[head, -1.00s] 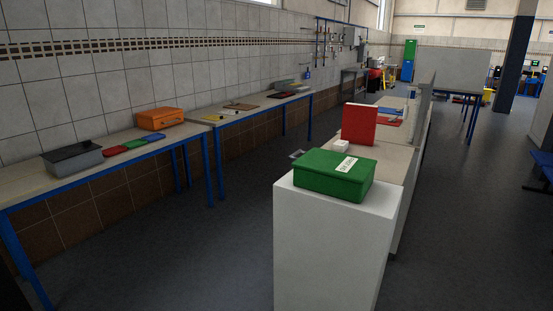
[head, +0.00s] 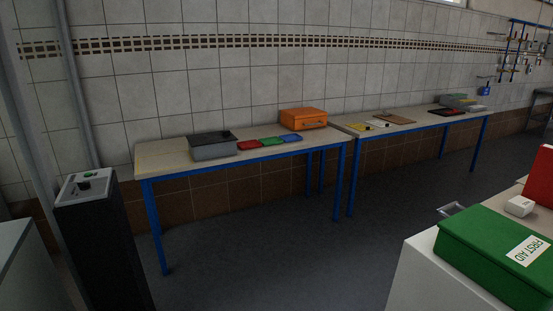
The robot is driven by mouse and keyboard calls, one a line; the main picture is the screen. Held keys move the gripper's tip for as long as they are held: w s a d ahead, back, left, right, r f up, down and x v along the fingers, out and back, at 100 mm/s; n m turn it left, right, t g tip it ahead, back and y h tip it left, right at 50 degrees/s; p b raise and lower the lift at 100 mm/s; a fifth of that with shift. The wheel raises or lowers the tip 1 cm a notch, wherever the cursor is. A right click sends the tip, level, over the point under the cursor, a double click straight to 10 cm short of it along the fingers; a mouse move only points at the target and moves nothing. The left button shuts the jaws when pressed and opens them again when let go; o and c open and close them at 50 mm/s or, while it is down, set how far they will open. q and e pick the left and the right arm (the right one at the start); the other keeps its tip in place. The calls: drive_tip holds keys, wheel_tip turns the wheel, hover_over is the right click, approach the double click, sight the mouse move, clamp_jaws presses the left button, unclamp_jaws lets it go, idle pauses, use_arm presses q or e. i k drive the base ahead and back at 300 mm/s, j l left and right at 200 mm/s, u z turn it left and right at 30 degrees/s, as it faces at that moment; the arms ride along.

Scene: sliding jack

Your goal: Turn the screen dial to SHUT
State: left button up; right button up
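A black pedestal (head: 105,245) stands at the left. Its light grey top panel (head: 72,190) carries a small green knob or button (head: 86,185) and a dark part beside it. This may be the dial, but it is too small to tell. I cannot read any marking or tell which way it is set. No screen is clearly visible. Neither of my grippers shows in the head view.
A blue-legged table (head: 165,162) along the wall holds a grey box (head: 212,152) and an orange case (head: 303,119). A green first aid box (head: 490,250) sits on a white block (head: 415,285) at the right. Open floor (head: 290,255) lies between.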

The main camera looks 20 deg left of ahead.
sight(83, 185)
drive_tip(key=i+j+u, duration=0.2)
drive_tip(key=i+u, duration=1.1)
drive_tip(key=k, duration=0.1)
